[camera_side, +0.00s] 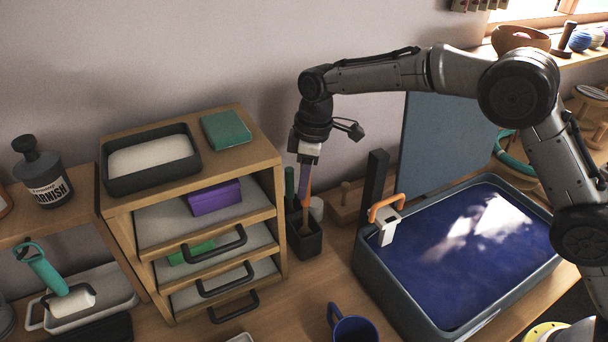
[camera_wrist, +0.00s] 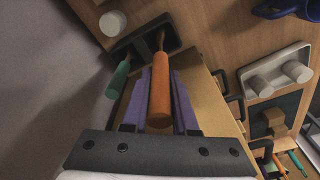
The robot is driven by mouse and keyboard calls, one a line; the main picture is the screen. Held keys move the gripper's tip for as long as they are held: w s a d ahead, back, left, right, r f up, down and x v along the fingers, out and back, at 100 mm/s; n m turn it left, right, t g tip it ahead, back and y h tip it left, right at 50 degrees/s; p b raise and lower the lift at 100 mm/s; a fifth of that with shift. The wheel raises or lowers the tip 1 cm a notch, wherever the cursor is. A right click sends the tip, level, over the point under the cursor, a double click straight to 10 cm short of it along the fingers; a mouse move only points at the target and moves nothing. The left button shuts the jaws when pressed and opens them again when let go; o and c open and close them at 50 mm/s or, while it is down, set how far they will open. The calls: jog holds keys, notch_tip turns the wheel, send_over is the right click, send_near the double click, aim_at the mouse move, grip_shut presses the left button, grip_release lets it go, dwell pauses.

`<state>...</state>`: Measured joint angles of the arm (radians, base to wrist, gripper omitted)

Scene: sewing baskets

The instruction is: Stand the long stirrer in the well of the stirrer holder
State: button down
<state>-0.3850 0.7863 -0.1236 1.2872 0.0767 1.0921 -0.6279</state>
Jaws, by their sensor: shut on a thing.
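My gripper (camera_side: 304,184) points down above the stirrer holder, its purple fingers shut on the orange handle of the long stirrer (camera_wrist: 160,90). The stirrer is upright, and its thin wooden shaft (camera_side: 305,218) reaches down to the holder's opening. The stirrer holder (camera_side: 305,246) is a dark block on the table, right of the drawer unit; it also shows in the wrist view (camera_wrist: 133,43). The shaft's lower end is out of sight at the holder, so I cannot tell how deep it sits. A green-handled stirrer (camera_wrist: 118,80) stands in the holder beside it.
The wooden drawer unit (camera_side: 140,238) stands close on the left. A white cylinder (camera_wrist: 112,23) is beside the holder. A blue-filled tub (camera_side: 370,275) with an orange-handled tool (camera_side: 387,229) on its rim is at right. A blue mug (camera_side: 352,328) is in front.

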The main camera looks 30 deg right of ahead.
jog(key=shift+f, duration=0.25)
jog(key=c, duration=0.6)
grip_release()
jog(key=r, duration=0.4)
jog(key=d+r, duration=0.1)
jog(key=r, duration=0.4)
jog(key=s+r, duration=0.1)
jog(key=r, duration=0.3)
jog(key=shift+d+r, duration=0.2)
jog(key=shift+r, duration=0.15)
